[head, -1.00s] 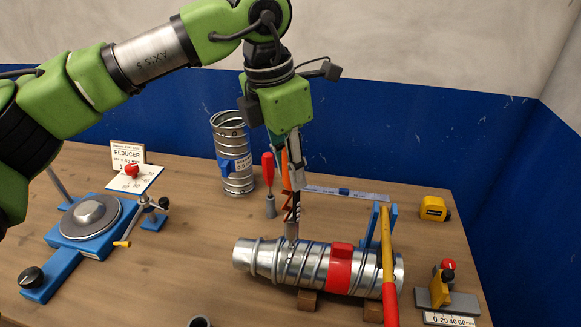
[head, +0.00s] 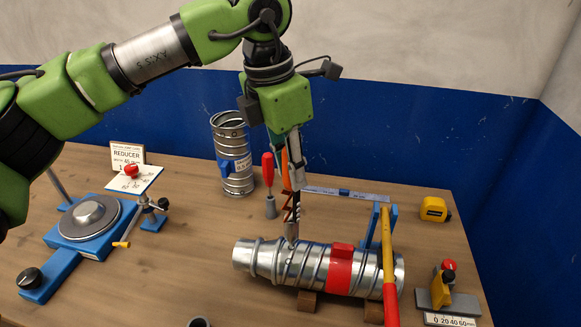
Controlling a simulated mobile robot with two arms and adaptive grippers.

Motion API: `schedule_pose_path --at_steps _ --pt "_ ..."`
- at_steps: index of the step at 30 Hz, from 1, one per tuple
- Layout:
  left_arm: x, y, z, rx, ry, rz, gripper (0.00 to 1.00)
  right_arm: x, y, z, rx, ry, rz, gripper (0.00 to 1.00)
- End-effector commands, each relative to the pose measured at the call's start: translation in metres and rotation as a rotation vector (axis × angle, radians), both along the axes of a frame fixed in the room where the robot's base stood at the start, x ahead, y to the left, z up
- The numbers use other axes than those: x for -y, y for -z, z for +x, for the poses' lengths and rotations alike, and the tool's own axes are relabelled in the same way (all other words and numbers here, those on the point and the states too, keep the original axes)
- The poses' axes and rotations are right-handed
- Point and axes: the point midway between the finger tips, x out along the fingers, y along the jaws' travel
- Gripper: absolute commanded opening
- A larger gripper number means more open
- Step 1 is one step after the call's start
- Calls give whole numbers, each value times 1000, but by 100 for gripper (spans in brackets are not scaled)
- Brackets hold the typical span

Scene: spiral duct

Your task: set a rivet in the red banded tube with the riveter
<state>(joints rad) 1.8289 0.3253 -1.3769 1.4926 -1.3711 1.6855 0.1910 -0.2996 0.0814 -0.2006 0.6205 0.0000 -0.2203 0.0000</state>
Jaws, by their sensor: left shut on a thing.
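The red banded tube (head: 312,267) is a ribbed silver duct piece with a red band (head: 340,272) around it. It lies on its side on wooden supports at the front middle of the bench, its narrower end to the left. My left gripper (head: 291,170) points down above the tube's left half, shut on the riveter (head: 292,208), which has orange and dark metal parts. The riveter is upright and its tip meets, or nearly meets, the top of the tube; I cannot tell whether it sits in a hole. The gripper's fingers partly hide it. My right gripper is not in view.
A yellow-and-red handled tool (head: 388,255) leans across the tube's right end, by a blue stand (head: 373,227). Behind stand a red-handled tool (head: 268,170) and an upright blue-banded duct (head: 235,178). A blue fixture (head: 62,262) is left; a yellow tape measure (head: 433,209) is right.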

Motion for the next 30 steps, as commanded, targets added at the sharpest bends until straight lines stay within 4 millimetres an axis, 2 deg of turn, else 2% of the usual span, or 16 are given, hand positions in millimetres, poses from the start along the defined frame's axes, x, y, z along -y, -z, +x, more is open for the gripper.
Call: schedule_pose_path --at_steps 30 --pt "0 6 0 2 0 -1 0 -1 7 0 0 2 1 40"
